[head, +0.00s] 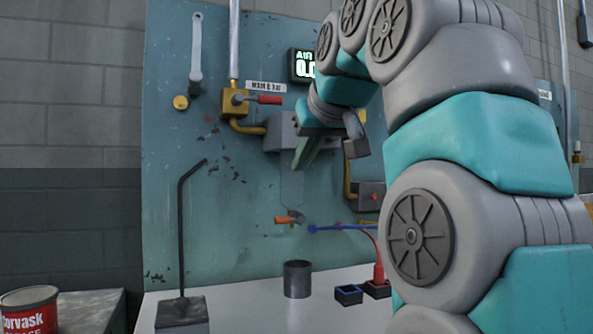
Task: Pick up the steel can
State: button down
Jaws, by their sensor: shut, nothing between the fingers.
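The steel can (297,280) is a plain dark-grey cylinder. It stands upright on the pale bench top (250,310), in front of the teal panel. My gripper (303,164) is above the can, in front of the panel, and its fingers point down and slightly left. It is shut and holds nothing. It is well apart from the can. The can is in full view, with nothing in front of it.
A black bent rod on a grey block (182,315) stands left of the can. A small blue-rimmed dark box (348,294) and a red piece (379,273) are close on its right. An orange-handled valve (289,219) juts from the panel above it. A red Corvask tin (29,310) is far left.

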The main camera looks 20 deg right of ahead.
aim_at(296, 272)
jog(key=k, duration=1)
